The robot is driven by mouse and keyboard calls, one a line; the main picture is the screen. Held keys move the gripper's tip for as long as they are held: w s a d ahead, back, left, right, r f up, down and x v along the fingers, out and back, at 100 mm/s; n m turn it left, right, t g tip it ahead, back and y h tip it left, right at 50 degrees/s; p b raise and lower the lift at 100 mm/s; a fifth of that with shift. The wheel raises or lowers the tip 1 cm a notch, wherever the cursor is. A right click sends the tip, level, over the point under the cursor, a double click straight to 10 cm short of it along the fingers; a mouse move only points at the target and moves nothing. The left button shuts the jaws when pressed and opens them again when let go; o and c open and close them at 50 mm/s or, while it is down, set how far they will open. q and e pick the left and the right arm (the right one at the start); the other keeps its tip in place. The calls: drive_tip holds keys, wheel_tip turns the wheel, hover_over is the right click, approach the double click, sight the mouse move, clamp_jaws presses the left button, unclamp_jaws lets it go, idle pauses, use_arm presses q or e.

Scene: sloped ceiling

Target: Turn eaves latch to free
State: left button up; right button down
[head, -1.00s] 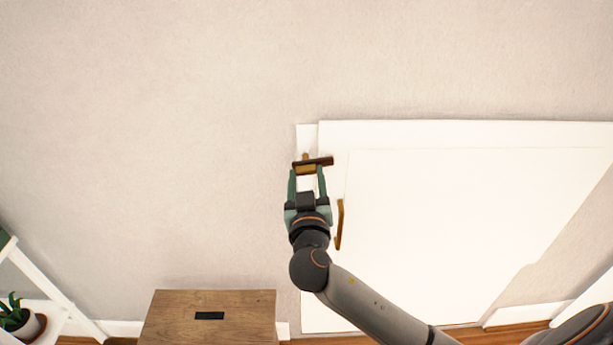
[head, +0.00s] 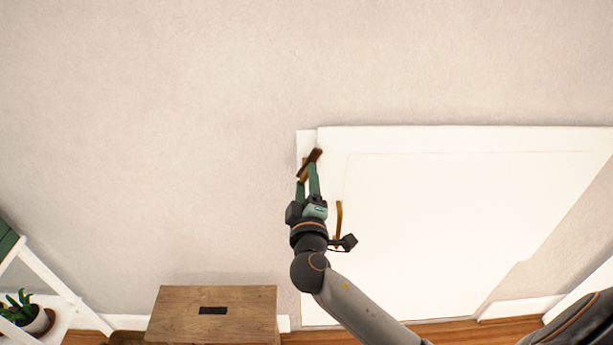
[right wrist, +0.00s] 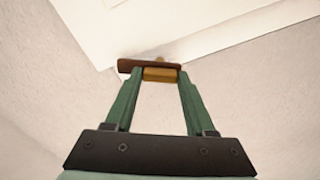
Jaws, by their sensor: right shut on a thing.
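The eaves latch (head: 311,163) is a dark brown bar with a brass part, at the upper left corner of the white eaves door. It sits tilted in the head view, its right end higher. My right gripper (head: 307,170) is shut on the latch, with its green fingers reaching up to it. In the right wrist view the latch's brass block (right wrist: 160,75) lies between the fingertips, and its brown bar (right wrist: 133,66) crosses just beyond them. The white door (head: 450,220) looks closed. My left gripper is not in view.
A brass handle (head: 339,222) is on the door just right of my right wrist. A wooden stool (head: 175,313) stands at lower left. A white shelf frame (head: 50,275) with a potted plant (head: 28,315) is at the far left. The wall left of the door is bare.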

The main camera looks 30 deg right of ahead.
use_arm(q)
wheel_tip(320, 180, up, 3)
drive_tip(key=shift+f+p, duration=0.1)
drive_tip(key=shift+p, duration=1.1)
use_arm(e)
drive_tip(key=n, duration=0.5)
drive_tip(key=shift+r, duration=0.1)
drive_tip(key=shift+n, duration=0.3)
drive_tip(key=shift+c, duration=1.2)
unclamp_jaws()
